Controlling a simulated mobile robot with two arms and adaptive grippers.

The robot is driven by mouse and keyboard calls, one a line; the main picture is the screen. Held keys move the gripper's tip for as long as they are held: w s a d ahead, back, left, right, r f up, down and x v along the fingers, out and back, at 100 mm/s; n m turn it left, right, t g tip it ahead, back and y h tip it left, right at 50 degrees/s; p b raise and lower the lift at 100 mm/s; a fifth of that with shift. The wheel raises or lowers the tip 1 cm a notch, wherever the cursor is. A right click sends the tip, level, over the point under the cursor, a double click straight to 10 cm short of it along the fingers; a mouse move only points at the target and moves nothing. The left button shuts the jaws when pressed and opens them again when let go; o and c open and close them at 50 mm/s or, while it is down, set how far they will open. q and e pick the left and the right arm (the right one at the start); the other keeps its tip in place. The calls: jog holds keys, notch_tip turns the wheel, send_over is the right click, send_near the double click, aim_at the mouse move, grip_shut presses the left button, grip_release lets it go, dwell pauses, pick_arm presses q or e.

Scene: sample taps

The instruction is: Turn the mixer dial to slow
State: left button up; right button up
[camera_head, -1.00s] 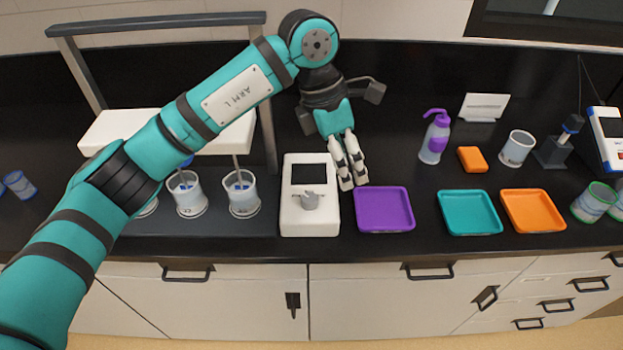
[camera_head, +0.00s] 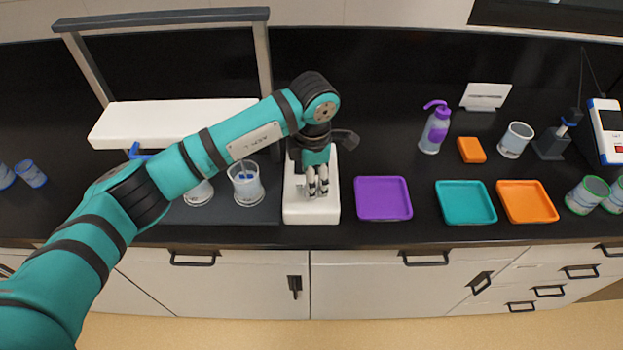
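The white control box (camera_head: 309,214) with the mixer dial stands on the black counter, just right of the stirring stand. My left gripper (camera_head: 318,190) points down over the front half of this box, where the grey dial is. Its two fingers are close together, with a narrow gap at most. The fingers cover nearly all of the dial, so I cannot tell its setting or whether they touch or grip it. The box's dark screen is hidden behind the gripper. My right gripper is out of view.
The stirring stand (camera_head: 180,115) with glass beakers (camera_head: 246,185) is left of the box, partly behind my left arm. A purple tray (camera_head: 383,198) lies close right of it, then a teal tray (camera_head: 466,203) and an orange tray (camera_head: 527,202). A wash bottle (camera_head: 435,130) stands behind.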

pick_arm(q)
jog(key=shift+w+f+p, duration=0.1)
jog(key=shift+f+p, duration=0.2)
jog(key=shift+f, duration=1.4)
jog(key=c, duration=1.1)
